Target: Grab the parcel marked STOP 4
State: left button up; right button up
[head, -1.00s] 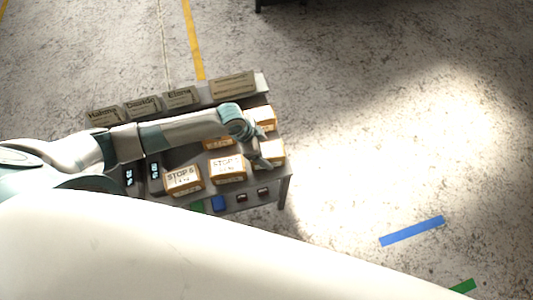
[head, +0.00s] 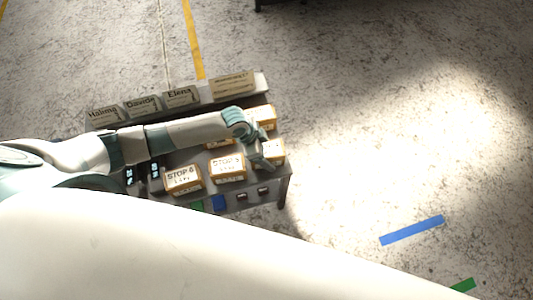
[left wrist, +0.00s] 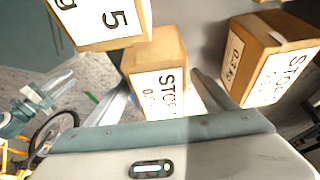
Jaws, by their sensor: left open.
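Several white-labelled brown parcels stand on a grey rack. One reads STOP 6 (head: 183,179); a STOP parcel (head: 227,168) beside it seems to read 5, and a 5 shows on a parcel (left wrist: 103,22) in the left wrist view. My left gripper (head: 263,162) is open at the front-right parcel (head: 273,148), partly covering it. In the left wrist view the fingers lie either side of a STOP parcel (left wrist: 155,62), whose number is hidden. Another STOP parcel (left wrist: 268,62), marked 0.3 kg, is at right, number unreadable. I cannot make out STOP 4.
Name signs, including Elena (head: 180,95) and Davide (head: 142,105), line the rack's back. More parcels (head: 265,116) stand behind my left arm. Small dark devices (head: 154,170) stand at left. The floor right of the rack is clear, with blue tape (head: 412,230).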

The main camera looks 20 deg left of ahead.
aim_at(271, 149)
pick_arm(q)
jog(key=shift+f, duration=0.15)
dwell(0.4)
jog(key=c, duration=1.7)
jog(key=shift+c, duration=1.3)
jog(key=shift+w+r, duration=0.1)
jog(key=shift+r, duration=0.1)
